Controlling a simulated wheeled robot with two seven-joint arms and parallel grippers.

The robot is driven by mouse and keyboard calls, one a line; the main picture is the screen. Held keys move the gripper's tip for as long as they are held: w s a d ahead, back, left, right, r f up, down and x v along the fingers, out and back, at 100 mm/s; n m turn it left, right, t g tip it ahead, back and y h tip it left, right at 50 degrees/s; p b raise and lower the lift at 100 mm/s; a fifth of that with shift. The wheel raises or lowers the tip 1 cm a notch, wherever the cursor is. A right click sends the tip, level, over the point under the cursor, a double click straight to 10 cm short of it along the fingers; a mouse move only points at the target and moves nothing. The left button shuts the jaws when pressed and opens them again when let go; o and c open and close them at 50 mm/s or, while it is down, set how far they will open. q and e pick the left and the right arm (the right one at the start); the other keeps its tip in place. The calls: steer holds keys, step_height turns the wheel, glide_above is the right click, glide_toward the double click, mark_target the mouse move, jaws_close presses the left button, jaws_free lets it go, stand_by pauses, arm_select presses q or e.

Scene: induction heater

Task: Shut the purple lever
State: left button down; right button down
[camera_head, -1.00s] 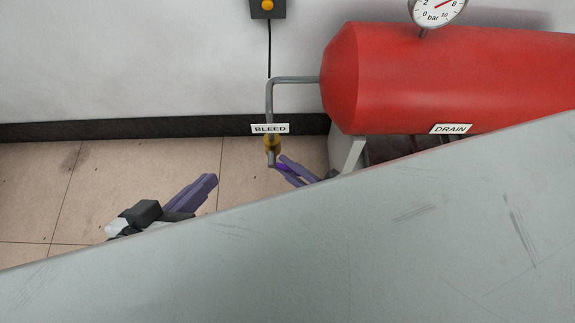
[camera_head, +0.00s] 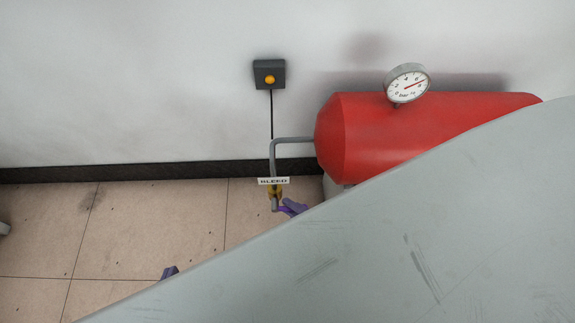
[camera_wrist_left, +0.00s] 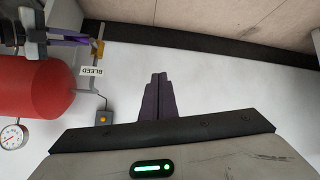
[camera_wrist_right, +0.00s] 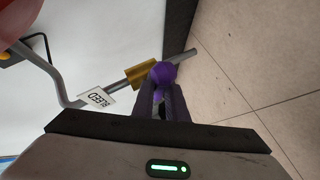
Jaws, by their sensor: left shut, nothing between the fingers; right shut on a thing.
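The purple lever (camera_head: 285,211) is on the brass bleed valve (camera_head: 274,192), at the lower end of the grey pipe. In the right wrist view, the lever's round purple end (camera_wrist_right: 163,72) shows beside the brass body (camera_wrist_right: 141,74). My right gripper (camera_head: 297,206) is shut on the lever, which shows between its fingers in the right wrist view (camera_wrist_right: 160,98). The grey panel hides most of my right arm. My left gripper (camera_head: 170,270) is shut and empty, well left of the valve; its closed fingers show in the left wrist view (camera_wrist_left: 157,80).
A red tank (camera_head: 370,135) with a pressure gauge (camera_head: 408,83) stands right of the valve. A BLEED label (camera_head: 273,181) is by the valve. A box with an orange button (camera_head: 269,75) is on the wall. A grey panel (camera_head: 370,260) covers the lower right.

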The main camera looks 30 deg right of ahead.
steer(key=shift+r+g+p, duration=0.3)
steer(key=shift+r+p, duration=0.05)
steer(key=shift+p, duration=0.2)
steer(key=shift+n+h, duration=0.3)
steer(key=shift+f+p, duration=0.15)
steer(key=shift+p, duration=0.15)
steer(key=c, duration=1.8)
jaws_free()
